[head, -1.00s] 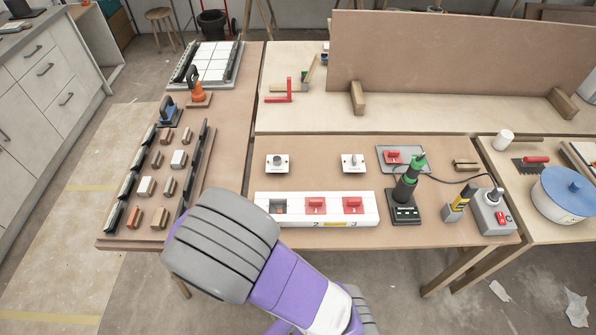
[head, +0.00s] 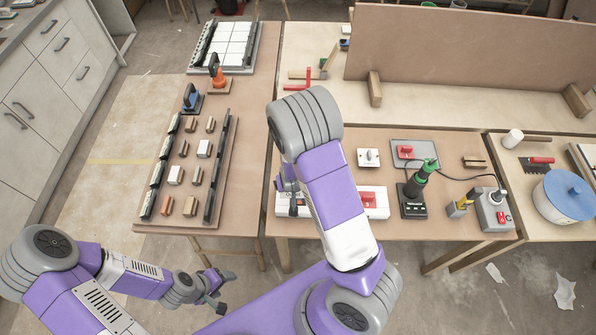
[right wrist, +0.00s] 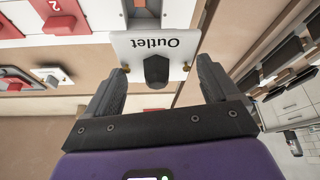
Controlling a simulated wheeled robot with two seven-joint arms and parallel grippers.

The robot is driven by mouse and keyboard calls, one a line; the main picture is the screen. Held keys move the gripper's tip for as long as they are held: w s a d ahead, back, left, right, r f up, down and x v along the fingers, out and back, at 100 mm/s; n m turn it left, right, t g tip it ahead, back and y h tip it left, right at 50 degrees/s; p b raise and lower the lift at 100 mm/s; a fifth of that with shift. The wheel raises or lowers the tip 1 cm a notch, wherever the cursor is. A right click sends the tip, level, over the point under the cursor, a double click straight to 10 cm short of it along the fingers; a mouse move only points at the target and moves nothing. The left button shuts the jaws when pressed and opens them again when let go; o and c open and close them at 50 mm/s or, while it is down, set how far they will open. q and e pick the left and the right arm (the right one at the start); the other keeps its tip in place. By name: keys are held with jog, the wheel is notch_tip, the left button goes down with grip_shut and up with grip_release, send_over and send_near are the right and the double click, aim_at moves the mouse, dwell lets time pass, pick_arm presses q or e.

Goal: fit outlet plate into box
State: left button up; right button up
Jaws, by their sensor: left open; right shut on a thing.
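The white box (head: 376,212) lies on the brown table, partly hidden behind my right arm. My right gripper (right wrist: 158,80) is shut on the white outlet plate (right wrist: 130,45), which has a dark knob and upside-down "Outlet" lettering. The plate overlaps the box edge in that view; whether they touch I cannot tell. In the head view the right gripper (head: 289,190) is mostly hidden. My left gripper (head: 217,287) is open and empty at lower left, away from the table.
A white switch plate (head: 368,158) and a red plate on a grey tray (head: 406,153) lie behind the box. A green-handled tool (head: 414,195) stands to its right, with a corded grey unit (head: 494,212) beyond.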

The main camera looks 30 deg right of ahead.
aim_at(297, 195)
jog(key=shift+s+d+r, duration=0.15)
jog(key=shift+d+r, duration=0.1)
jog(key=shift+d, duration=0.4)
jog(key=shift+s+d+f, duration=0.1)
jog(key=shift+d+f, duration=0.05)
jog(key=shift+d, duration=0.15)
jog(key=shift+f+b, duration=2.2)
jog(key=shift+f, duration=0.65)
pick_arm(q)
notch_tip(297, 195, down, 3)
jog(key=shift+f, duration=0.2)
pick_arm(e)
jog(key=shift+r, duration=0.15)
jog(key=shift+a+f+m, duration=0.2)
jog(key=shift+f+m, duration=0.1)
pick_arm(q)
jog(key=shift+f+b, duration=1.45)
jog(key=shift+f, duration=0.15)
pick_arm(e)
jog(key=shift+f, duration=1.6)
